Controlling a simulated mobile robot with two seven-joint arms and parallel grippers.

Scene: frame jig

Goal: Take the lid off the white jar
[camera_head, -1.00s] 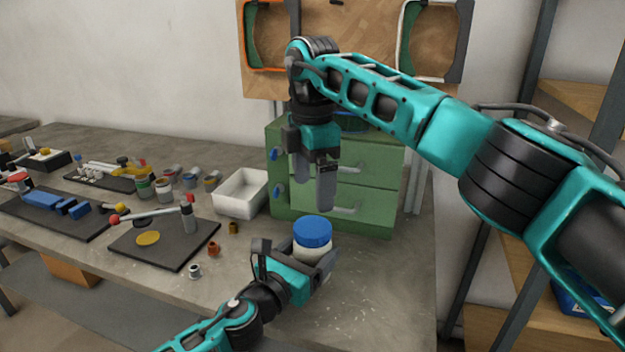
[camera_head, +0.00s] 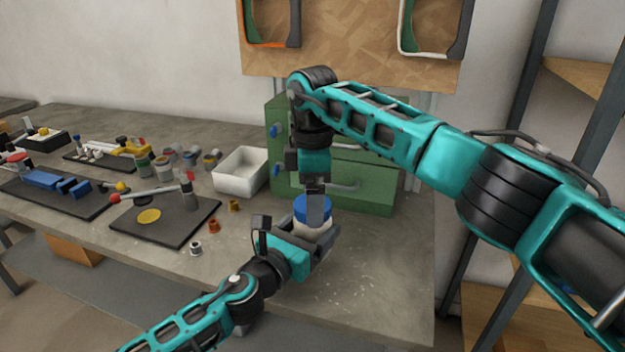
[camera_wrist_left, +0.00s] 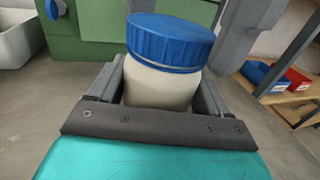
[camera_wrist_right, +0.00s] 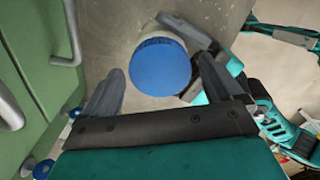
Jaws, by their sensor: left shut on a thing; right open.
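The white jar (camera_head: 309,237) stands on the workbench with its blue lid (camera_head: 299,207) on top. In the left wrist view the white jar (camera_wrist_left: 160,86) sits between the fingers, below the ribbed blue lid (camera_wrist_left: 170,42). My left gripper (camera_head: 308,246) is shut on the jar's body from the side. My right gripper (camera_head: 318,210) points down at the lid and partly hides it in the head view. In the right wrist view the blue lid (camera_wrist_right: 160,67) lies between the spread fingers of my right gripper (camera_wrist_right: 158,85), with space visible on the left side.
A green drawer cabinet (camera_head: 375,188) stands right behind the jar. A white bin (camera_head: 241,172) is left of it. Small cups (camera_head: 214,226) and a dark mat (camera_head: 180,232) lie to the left. The bench right of the jar is clear.

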